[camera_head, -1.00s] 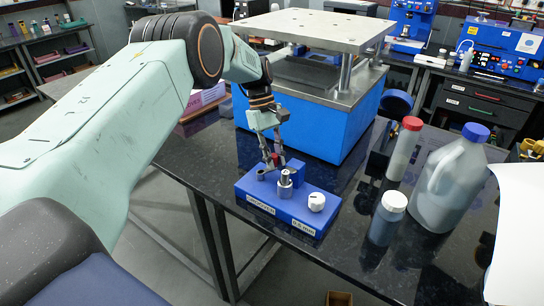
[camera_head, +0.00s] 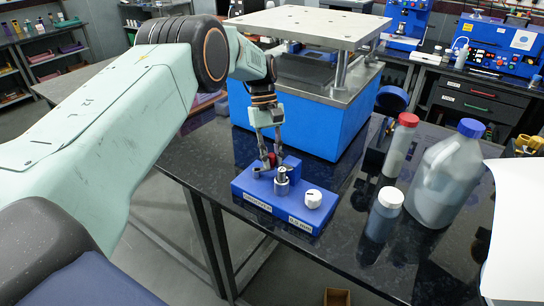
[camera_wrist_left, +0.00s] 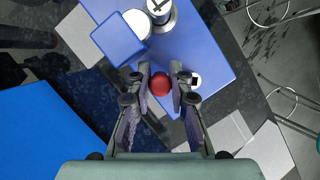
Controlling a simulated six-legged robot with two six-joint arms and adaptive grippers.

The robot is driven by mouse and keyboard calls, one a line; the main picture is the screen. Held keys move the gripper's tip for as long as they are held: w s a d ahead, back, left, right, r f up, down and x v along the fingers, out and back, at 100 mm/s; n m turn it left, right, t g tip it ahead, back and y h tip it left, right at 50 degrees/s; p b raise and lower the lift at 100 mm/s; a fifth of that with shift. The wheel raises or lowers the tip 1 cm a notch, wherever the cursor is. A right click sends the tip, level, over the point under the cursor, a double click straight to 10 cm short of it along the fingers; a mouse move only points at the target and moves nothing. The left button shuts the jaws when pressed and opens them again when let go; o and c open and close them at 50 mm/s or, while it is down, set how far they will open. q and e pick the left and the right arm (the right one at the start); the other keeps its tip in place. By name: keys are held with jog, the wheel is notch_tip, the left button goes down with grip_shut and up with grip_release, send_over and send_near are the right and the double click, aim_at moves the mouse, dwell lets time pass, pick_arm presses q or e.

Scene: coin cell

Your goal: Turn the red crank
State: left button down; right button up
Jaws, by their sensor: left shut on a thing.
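The red crank knob (camera_head: 271,160) is a small red ball on a blue device (camera_head: 243,187) on the dark bench. My left gripper (camera_head: 268,156) reaches down to it from above. In the left wrist view the red knob (camera_wrist_left: 159,84) sits between the two fingertips (camera_wrist_left: 160,76), which are shut on it. The crank's arm below the knob is mostly hidden by the fingers. My right gripper is not in view.
The device also carries a metal post (camera_head: 282,181), a white knob (camera_head: 313,199) and a blue block (camera_wrist_left: 119,39). A blue press (camera_head: 310,120) stands behind. A small bottle (camera_head: 384,214), a red-capped bottle (camera_head: 398,150) and a jug (camera_head: 445,180) stand to the right.

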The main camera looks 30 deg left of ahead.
pick_arm(q)
jog(key=shift+r, duration=0.15)
jog(key=c, duration=1.2)
grip_release()
jog(key=v, duration=0.7)
jog(key=shift+r, duration=0.35)
jog(key=shift+a, duration=0.2)
